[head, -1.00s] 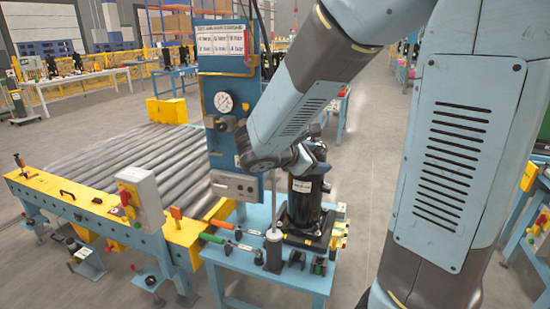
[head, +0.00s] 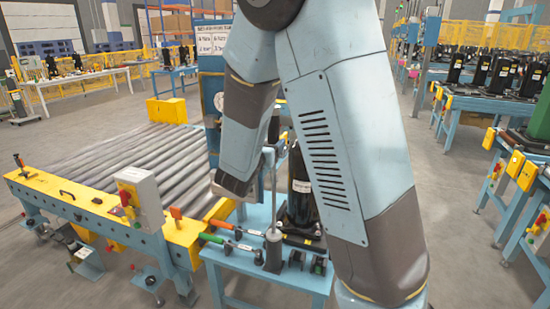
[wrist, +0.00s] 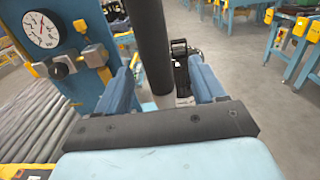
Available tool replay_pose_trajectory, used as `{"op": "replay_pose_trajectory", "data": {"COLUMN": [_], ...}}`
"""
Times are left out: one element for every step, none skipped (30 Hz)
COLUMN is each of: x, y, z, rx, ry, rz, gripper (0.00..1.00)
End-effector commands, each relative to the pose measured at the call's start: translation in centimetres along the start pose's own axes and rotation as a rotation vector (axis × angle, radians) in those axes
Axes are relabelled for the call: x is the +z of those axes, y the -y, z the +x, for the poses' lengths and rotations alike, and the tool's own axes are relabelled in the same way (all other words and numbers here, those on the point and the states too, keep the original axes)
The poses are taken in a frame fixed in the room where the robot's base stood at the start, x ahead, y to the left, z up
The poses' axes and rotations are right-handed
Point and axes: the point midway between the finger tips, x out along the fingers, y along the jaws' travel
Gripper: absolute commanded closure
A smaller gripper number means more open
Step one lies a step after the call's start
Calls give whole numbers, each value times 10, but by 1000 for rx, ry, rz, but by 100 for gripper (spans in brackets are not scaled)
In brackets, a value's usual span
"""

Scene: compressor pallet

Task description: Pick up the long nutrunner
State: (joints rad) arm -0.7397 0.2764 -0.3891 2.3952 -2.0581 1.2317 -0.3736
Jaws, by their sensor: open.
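The long nutrunner appears to be the upright tool with a thin grey shaft (head: 273,205), standing in a dark round holder (head: 273,253) on the blue table. In the wrist view its thick dark body (wrist: 153,45) stands upright between the fingers, with a paler part below. My gripper (wrist: 160,70) is open, with one blue finger on each side of this body. A gap shows at the right finger; I cannot tell whether the left one touches.
A black compressor (head: 302,195) stands on the table close behind and right of the tool. A blue panel with a gauge (wrist: 42,28) rises at the left. Tools with green (head: 212,238) and orange (head: 222,225) handles lie nearby. A roller conveyor (head: 140,160) is left.

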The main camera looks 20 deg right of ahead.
Motion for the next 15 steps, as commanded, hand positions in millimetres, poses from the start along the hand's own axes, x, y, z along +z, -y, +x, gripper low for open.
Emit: {"op": "replay_pose_trajectory", "data": {"x": [0,0,0,0,0,0,0,0,0,0,0,0,-1,-1,-1], "y": [0,0,0,0,0,0,0,0,0,0,-1,-1,-2,-2,-3], "z": [7,10,13,15,17,18,19,20,21,23,25,28,31,34,40], "rx": [-1,-1,-1,-1,-1,-1,0,0,0,0,0,0,-1,-1,-1], "ry": [0,0,0,0,0,0,0,-1,-1,-1,-1,0,0,0,0], "rz": [-1,-1,-1,-1,-1,0,0,0,0,0,0,-1,-1,-2,-2], "gripper": [31,31,31,31,31,31,31,31,31,31,31,31,31,31,31]}}
